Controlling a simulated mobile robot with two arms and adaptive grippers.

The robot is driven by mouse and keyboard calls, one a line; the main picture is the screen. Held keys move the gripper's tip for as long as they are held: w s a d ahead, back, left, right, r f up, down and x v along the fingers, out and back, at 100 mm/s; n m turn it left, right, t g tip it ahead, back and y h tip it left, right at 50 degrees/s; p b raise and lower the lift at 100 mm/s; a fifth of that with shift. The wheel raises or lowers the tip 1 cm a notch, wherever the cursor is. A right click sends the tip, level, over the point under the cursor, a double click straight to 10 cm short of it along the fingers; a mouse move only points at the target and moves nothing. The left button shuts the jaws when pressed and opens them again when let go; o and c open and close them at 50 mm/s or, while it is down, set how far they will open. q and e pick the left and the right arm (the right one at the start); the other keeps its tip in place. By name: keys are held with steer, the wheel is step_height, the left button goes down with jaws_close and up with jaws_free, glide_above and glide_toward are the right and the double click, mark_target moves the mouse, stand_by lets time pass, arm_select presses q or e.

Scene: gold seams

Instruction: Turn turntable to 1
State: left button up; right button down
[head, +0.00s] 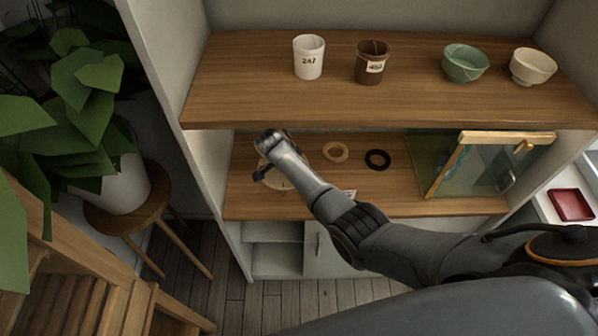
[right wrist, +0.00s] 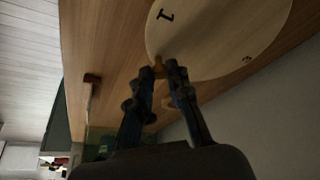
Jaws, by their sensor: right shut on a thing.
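The turntable (right wrist: 225,40) is a round pale wooden disc on the lower shelf. In the right wrist view a dark "1" shows near its upper left edge, and another mark, hard to read, shows at its right. A small wooden peg (right wrist: 157,63) stands at its near rim. My right gripper (right wrist: 165,72) is shut on this peg. In the head view my right arm reaches in from the right, and the gripper (head: 262,172) covers much of the turntable (head: 284,183). My left gripper is not in view.
A tan ring (head: 335,152) and a black ring (head: 377,159) lie right of the turntable. A glass case (head: 472,172) with a wooden frame stands farther right. The upper shelf (head: 240,95) above holds a white cup (head: 309,58), a brown cup (head: 372,63) and two bowls.

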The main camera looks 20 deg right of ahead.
stand_by(0.4)
steer(key=c, duration=1.3)
jaws_free()
steer(key=shift+o, duration=0.2)
